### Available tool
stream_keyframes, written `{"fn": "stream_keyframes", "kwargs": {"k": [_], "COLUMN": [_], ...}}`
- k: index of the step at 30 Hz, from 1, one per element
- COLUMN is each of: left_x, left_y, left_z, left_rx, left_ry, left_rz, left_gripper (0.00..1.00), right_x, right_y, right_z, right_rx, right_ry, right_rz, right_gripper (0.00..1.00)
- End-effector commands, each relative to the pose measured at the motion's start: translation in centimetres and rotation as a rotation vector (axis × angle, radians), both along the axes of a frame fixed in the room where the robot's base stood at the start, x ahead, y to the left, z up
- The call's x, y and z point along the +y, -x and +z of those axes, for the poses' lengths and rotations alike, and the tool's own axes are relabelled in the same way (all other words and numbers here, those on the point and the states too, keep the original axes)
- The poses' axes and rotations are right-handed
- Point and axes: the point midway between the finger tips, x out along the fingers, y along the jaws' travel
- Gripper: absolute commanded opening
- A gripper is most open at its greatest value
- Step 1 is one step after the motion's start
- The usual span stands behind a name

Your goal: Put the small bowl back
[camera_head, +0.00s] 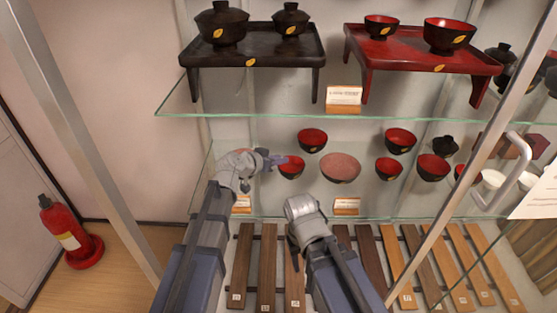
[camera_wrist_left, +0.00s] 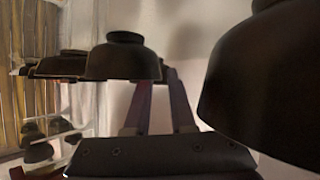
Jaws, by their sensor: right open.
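The small bowl (camera_head: 291,169), red inside and black outside, is over the lower glass shelf and upright. It has a dark round bowl form at the fingertips in the left wrist view (camera_wrist_left: 123,63). My left gripper (camera_head: 277,159) is at the bowl's left rim, its fingers close together around the wall; one fingertip is hidden by the bowl. I cannot tell whether the bowl touches the shelf. My right gripper (camera_head: 304,207) is open and empty, low in front of the shelf edge; its fingertips are hard to see.
A wider reddish bowl (camera_head: 340,168) stands close right of the small bowl, and a red-black bowl (camera_head: 312,139) behind. More bowls stand to the right. The upper glass shelf (camera_head: 270,115) carries trays. A dark bowl (camera_wrist_left: 268,85) fills the right of the wrist view.

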Motion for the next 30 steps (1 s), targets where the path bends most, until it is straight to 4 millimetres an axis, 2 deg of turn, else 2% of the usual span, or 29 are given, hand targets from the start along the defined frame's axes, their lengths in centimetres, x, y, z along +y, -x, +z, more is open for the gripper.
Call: {"fn": "stream_keyframes", "kwargs": {"k": [5,21,30], "left_x": [0.2,5.5,6.6], "left_y": [0.3,7.2,8.3], "left_z": [0.5,5.2,5.8], "left_rx": [0.0,0.0,0.0], "left_ry": [0.0,0.001,0.0], "left_rz": [0.001,0.001,0.0], "left_gripper": [0.23,0.23,0.23], "right_x": [0.0,0.0,0.0], "right_y": [0.0,0.0,0.0], "right_z": [0.5,5.1,5.8], "right_rx": [0.0,0.001,0.001], "right_ry": [-0.001,-0.002,-0.002], "right_rz": [0.0,-0.001,-0.001], "right_gripper": [0.5,0.5,0.5]}}
